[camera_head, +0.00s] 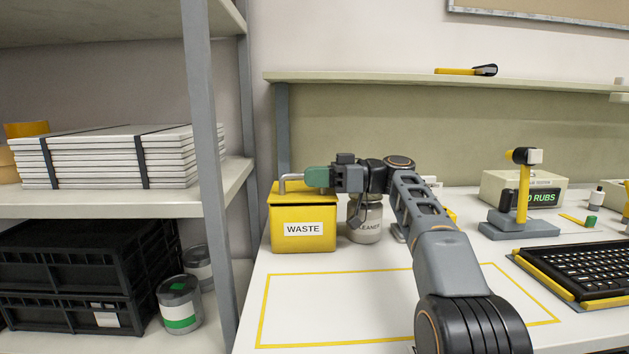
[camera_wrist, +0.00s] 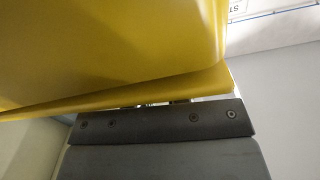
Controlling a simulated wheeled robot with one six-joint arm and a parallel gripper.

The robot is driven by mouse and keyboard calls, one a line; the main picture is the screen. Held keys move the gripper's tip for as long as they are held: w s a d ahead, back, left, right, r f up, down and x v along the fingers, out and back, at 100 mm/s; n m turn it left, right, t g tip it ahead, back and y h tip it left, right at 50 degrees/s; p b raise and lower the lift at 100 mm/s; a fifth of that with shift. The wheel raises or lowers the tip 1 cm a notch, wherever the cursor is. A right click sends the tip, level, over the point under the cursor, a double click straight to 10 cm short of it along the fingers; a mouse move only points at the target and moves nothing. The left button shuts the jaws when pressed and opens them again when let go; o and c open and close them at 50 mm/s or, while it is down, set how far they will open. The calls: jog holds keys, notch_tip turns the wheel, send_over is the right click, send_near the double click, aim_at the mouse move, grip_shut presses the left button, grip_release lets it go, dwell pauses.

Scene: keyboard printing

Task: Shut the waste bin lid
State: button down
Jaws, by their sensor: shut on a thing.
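The yellow waste bin (camera_head: 303,242), labelled WASTE, stands at the table's back left. Its yellow lid (camera_head: 277,194) lies across the top in the head view; I cannot tell whether a small gap remains at the rim. A silver bar handle (camera_head: 287,179) shows above the lid. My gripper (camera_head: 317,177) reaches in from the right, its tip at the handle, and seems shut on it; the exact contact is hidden. In the wrist view, yellow surfaces of the bin (camera_wrist: 110,45) fill the top, close to my dark gripper part (camera_wrist: 160,122).
A grey canister (camera_head: 366,225) stands right of the bin, partly behind my arm. A grey shelf post (camera_head: 207,150) rises to the left. A keyboard (camera_head: 575,270) and a stand (camera_head: 520,225) are at right.

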jog(key=shift+f, duration=0.4)
jog(key=shift+f+n, duration=0.1)
jog(key=shift+n, duration=0.2)
jog(key=c, duration=1.1)
grip_release()
jog(key=shift+s, duration=0.15)
jog(key=shift+r, duration=0.75)
jog(key=r, duration=0.1)
jog(key=r+p, duration=0.1)
jog(key=r, duration=0.1)
jog(key=shift+s+p, duration=0.25)
jog(key=shift+p, duration=0.15)
jog(key=s+d+r, duration=0.1)
jog(key=s+r, duration=0.2)
jog(key=s, duration=0.1)
jog(key=s+d+r, duration=0.1)
jog(key=s+r, duration=0.1)
jog(key=s, duration=0.2)
jog(key=s+d+r+p, duration=0.1)
jog(key=s+r, duration=0.2)
jog(key=s, duration=0.2)
jog(key=shift+d+r, duration=0.35)
jog(key=shift+d, duration=0.05)
